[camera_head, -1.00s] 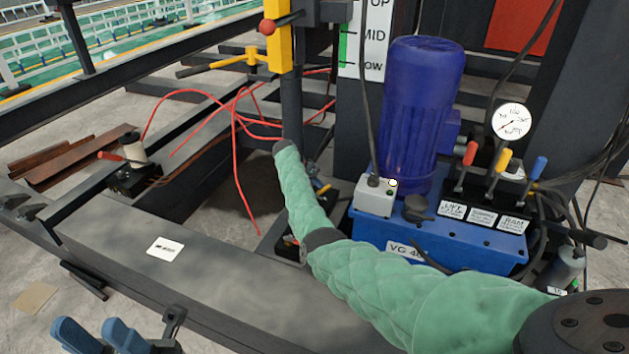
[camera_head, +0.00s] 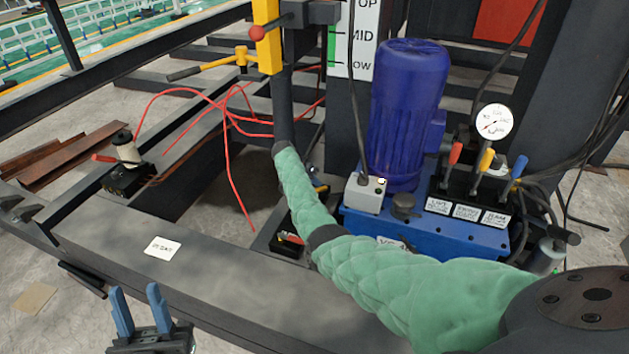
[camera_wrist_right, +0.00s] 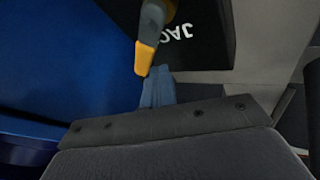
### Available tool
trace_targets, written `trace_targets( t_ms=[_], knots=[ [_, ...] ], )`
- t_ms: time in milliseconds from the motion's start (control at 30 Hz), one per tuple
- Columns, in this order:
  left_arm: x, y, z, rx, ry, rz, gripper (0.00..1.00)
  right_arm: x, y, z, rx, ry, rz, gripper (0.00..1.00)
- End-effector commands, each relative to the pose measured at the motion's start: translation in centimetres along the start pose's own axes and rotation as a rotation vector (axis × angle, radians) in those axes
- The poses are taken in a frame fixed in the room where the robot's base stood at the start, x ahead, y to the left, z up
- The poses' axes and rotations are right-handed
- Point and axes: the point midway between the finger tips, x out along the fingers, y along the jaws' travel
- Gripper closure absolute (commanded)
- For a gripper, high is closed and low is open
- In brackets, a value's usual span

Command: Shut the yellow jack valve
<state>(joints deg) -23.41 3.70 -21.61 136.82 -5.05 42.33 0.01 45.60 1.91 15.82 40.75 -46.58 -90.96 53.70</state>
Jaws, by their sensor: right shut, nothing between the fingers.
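A yellow-tipped valve lever (camera_wrist_right: 147,57) with a grey stem shows in the right wrist view, beside a dark block with partly visible white lettering. My right gripper (camera_wrist_right: 157,85) is shut and empty, its blue fingers just below the yellow tip; I cannot tell whether they touch. In the head view a small yellow piece (camera_head: 320,187) shows beside my green-sleeved right arm, which hides most of that spot and the right gripper. My left gripper (camera_head: 138,293) is open and empty at the lower left, in front of the dark beam.
A blue power unit (camera_head: 425,226) with a blue motor (camera_head: 408,115) stands right of centre, with red, yellow and blue levers (camera_head: 485,160) and a gauge (camera_head: 494,121). Red hoses (camera_head: 233,165) loop behind the dark beam (camera_head: 215,265).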

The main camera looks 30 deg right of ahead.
Motion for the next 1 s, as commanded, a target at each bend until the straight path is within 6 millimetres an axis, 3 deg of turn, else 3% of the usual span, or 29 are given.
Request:
trace_targets(
  t_ms=[200,400,700,1000],
  knots=[
    [-2.8,-0.1,5.2,-0.015,-0.211,-0.015,0.64,0.1,0.5,0.1,0.0,0.0,0.0,1.0],
    [-5.0,-0.1,8.1,-0.024,-0.337,-0.023,0.64,0.3,0.8,0.2,-0.001,0.0,0.001,1.0],
    [-6.9,-0.1,10.3,-0.032,-0.436,-0.03,0.64,0.3,1.0,0.3,0.005,-0.002,0.003,1.0],
    [-7.7,-0.1,11.1,-0.035,-0.471,-0.032,0.64,0.4,1.1,0.3,0.023,-0.013,0.013,1.0]
  ],
)
